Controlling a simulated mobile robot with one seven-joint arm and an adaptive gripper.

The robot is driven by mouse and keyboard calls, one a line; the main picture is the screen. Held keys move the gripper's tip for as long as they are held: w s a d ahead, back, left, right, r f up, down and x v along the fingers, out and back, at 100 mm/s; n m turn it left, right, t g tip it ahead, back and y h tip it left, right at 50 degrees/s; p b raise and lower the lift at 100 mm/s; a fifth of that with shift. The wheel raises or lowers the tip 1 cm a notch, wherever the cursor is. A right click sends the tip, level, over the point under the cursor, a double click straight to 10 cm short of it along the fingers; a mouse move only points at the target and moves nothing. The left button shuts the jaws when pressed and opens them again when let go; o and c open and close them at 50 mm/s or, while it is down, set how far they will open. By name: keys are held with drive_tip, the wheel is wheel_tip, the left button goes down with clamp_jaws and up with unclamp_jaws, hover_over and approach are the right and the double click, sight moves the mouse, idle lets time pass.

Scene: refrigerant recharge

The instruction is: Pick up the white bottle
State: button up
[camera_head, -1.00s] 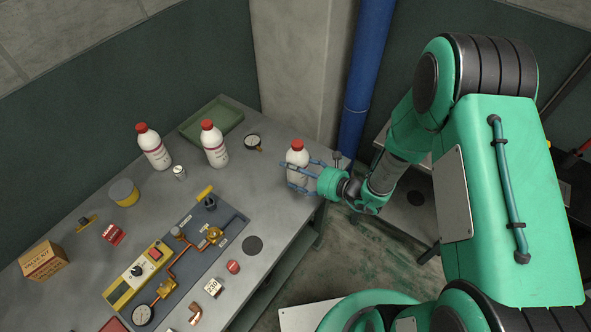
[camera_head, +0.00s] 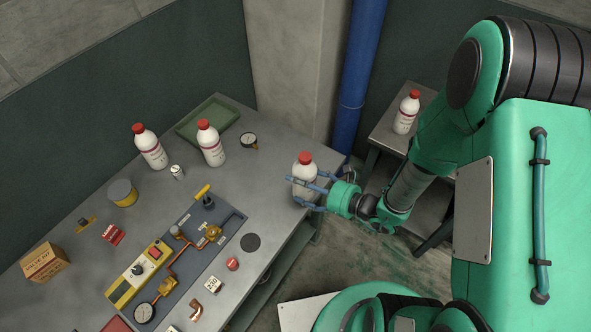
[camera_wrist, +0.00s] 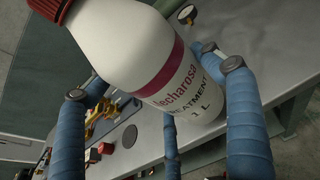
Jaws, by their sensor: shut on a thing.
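The white bottle (camera_head: 305,170) has a red cap and stands roughly upright at the right end of the grey workbench. My gripper (camera_head: 309,190) comes from the right, with its blue fingers shut around the bottle's body. In the wrist view the held bottle (camera_wrist: 130,50) fills the upper middle, with a dark red band and printed label, between the blue fingers. I cannot tell whether its base is clear of the bench. Two similar bottles stand at the back left of the bench, one (camera_head: 150,147) and another (camera_head: 210,144). One more (camera_head: 406,112) stands on a side table.
The workbench (camera_head: 275,143) holds a green tray (camera_head: 208,120), a gauge (camera_head: 249,141), a yellow tin (camera_head: 123,193), a manifold panel (camera_head: 190,250) and a cardboard box (camera_head: 45,262). A blue pipe (camera_head: 361,80) rises behind the bench corner. The side table (camera_head: 390,133) is at the right.

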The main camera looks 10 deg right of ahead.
drive_tip(key=shift+s+d+r, duration=0.1)
drive_tip(key=shift+s+d, duration=0.1)
drive_tip(key=shift+s, duration=0.8)
drive_tip(key=shift+s+d+r, duration=0.15)
drive_tip(key=shift+s, duration=0.9)
drive_tip(key=shift+s+d+r, duration=0.1)
drive_tip(key=shift+s+d, duration=0.1)
drive_tip(key=shift+s, duration=0.8)
drive_tip(key=shift+d, duration=0.1)
drive_tip(key=shift+w+d+f, duration=0.1)
drive_tip(key=shift+w+d, duration=0.25)
drive_tip(key=shift+d, duration=0.1)
drive_tip(key=w+d+f+m+t+h, duration=0.2)
drive_tip(key=w+d+m+h, duration=0.3)
drive_tip(key=d, duration=0.7)
drive_tip(key=w+d+m+t+h+b, duration=0.1)
drive_tip(key=d+m+h, duration=0.2)
drive_tip(key=d, duration=1.4)
drive_tip(key=w+d+m+t+h+b, duration=0.1)
drive_tip(key=d+h, duration=0.4)
drive_tip(key=d, duration=1.2)
drive_tip(key=shift+w+d+f+m+b, duration=0.3)
drive_tip(key=shift+w+m+b, duration=0.35)
drive_tip(key=shift+m, duration=0.45)
drive_tip(key=w+d+f+b, duration=0.1)
drive_tip(key=w+d+b, duration=0.1)
drive_tip(key=w+d, duration=0.7)
drive_tip(key=x, duration=0.3)
drive_tip(key=shift+w+r, duration=0.3)
drive_tip(key=shift+w, duration=0.1)
